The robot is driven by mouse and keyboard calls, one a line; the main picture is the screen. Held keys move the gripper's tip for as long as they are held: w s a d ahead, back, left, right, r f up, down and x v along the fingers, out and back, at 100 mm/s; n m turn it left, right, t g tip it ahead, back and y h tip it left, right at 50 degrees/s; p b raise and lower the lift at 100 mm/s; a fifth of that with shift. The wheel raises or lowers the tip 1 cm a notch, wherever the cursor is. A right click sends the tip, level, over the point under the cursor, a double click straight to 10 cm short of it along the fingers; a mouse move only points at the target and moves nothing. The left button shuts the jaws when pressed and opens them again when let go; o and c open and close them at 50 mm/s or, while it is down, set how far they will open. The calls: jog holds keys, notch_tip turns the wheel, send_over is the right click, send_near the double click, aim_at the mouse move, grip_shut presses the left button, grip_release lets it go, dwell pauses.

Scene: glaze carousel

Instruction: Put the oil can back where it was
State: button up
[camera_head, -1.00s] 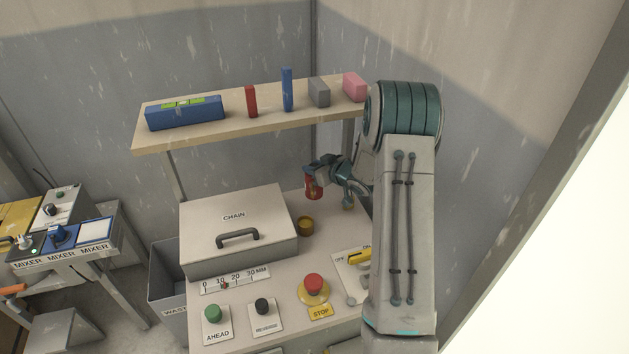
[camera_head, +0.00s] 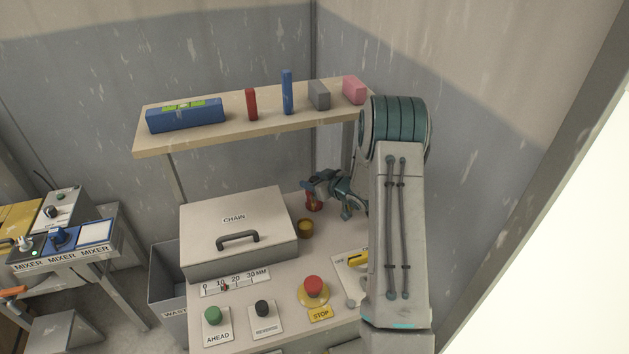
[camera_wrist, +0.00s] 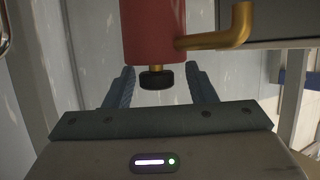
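The oil can (camera_head: 313,203) is red with a brass spout. I cannot tell whether the can touches the surface.
A shelf (camera_head: 230,133) above holds a blue level, red and blue blocks, a grey block and a pink block. The grey CHAIN box (camera_head: 235,210) stands left of the can. The red STOP button (camera_head: 313,287) is in front.

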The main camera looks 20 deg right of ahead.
jog(key=shift+r, duration=0.2)
jog(key=b+v, duration=0.2)
jog(key=v, duration=1)
jog(key=s+a+r+m+g+h, duration=0.35)
jog(key=s+r+h, duration=0.4)
jog(key=r, duration=0.45)
jog(key=s+a+r+g+y, duration=0.1)
jog(key=s+a+g, duration=0.2)
jog(key=s, duration=0.8)
jog(key=s+a+r+g+y, duration=0.1)
jog(key=s+a+g, duration=0.2)
jog(key=s+a, duration=0.5)
jog(key=s+m, duration=0.1)
jog(key=s, duration=0.2)
